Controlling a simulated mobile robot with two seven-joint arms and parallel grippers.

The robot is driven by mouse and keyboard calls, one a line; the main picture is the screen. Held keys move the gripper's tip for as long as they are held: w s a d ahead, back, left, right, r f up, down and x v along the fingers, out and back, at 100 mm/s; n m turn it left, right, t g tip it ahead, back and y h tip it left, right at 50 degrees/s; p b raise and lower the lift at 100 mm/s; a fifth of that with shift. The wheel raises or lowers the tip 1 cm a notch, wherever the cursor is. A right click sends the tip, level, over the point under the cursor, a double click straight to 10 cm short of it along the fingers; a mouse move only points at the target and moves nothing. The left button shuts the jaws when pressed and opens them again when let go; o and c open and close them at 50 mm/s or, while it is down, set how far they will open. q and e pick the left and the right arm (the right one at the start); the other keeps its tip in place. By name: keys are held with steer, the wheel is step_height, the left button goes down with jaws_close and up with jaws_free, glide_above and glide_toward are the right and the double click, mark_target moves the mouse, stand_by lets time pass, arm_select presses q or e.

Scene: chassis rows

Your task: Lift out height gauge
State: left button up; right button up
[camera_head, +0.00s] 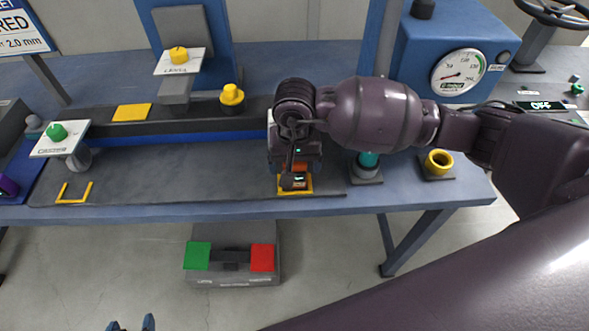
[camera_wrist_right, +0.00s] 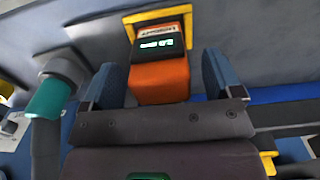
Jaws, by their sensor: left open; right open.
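An orange block with a dark top and a lit green digital display, which looks like the height gauge (camera_head: 300,167), stands at the yellow corner bracket (camera_head: 281,190) near the bench's front edge. In the right wrist view the orange block (camera_wrist_right: 160,78) sits between the two blue fingers of my right gripper (camera_wrist_right: 160,88). Those fingers are open, one on each side, with small gaps visible. In the head view my right arm and wrist cover much of the block. My left gripper (camera_head: 131,325) shows only its tips at the bottom edge, apart and empty, away from the bench.
A teal cylinder in a grey holder (camera_head: 367,167) and a yellow ring (camera_head: 438,162) stand right of the block. A green knob on a stand (camera_head: 57,132) and an empty yellow bracket (camera_head: 74,194) are left. The dark mat (camera_head: 190,170) between is clear.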

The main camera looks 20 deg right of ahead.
steer(key=shift+c, duration=0.3)
steer(key=c, duration=1.1)
